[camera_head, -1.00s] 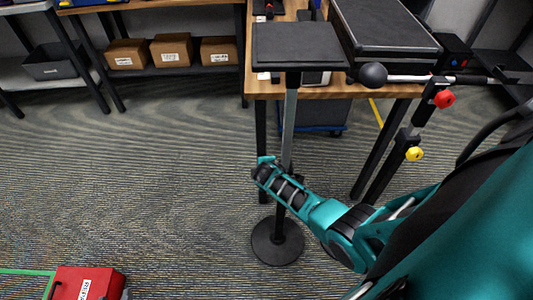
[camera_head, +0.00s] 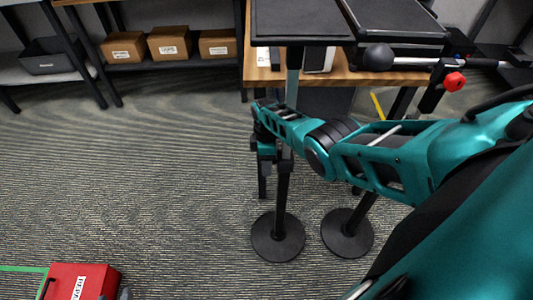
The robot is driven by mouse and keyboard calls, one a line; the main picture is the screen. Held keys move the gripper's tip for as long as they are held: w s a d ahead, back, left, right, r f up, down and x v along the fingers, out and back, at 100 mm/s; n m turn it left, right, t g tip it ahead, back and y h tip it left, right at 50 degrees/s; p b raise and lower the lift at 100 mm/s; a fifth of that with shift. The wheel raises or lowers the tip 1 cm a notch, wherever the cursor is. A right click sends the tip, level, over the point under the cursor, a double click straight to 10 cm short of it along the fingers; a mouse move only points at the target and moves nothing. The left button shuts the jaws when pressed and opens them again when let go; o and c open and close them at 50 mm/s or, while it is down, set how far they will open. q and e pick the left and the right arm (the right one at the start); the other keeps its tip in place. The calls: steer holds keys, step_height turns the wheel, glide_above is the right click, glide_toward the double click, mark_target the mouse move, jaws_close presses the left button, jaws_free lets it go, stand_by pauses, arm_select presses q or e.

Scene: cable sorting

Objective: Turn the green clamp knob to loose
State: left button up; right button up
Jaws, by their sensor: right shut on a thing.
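My right gripper (camera_head: 268,160) points down beside the near stand's pole (camera_head: 283,190), at about the middle of its height. The jaws are shut at the pole, and the green clamp knob is hidden by the gripper and wrist. I cannot see which way the knob is turned. The near stand carries a flat black plate (camera_head: 297,18) on top and stands upright on a round black base (camera_head: 278,237).
A second stand has a round base (camera_head: 347,236) and a red knob (camera_head: 455,81). A wooden table (camera_head: 350,76) is behind. Cardboard boxes (camera_head: 168,43) sit on a shelf. A red case (camera_head: 80,281) lies at lower left.

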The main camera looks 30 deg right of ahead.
steer(key=shift+w+a, duration=0.1)
steer(key=shift+b, duration=0.3)
steer(key=o, duration=0.9)
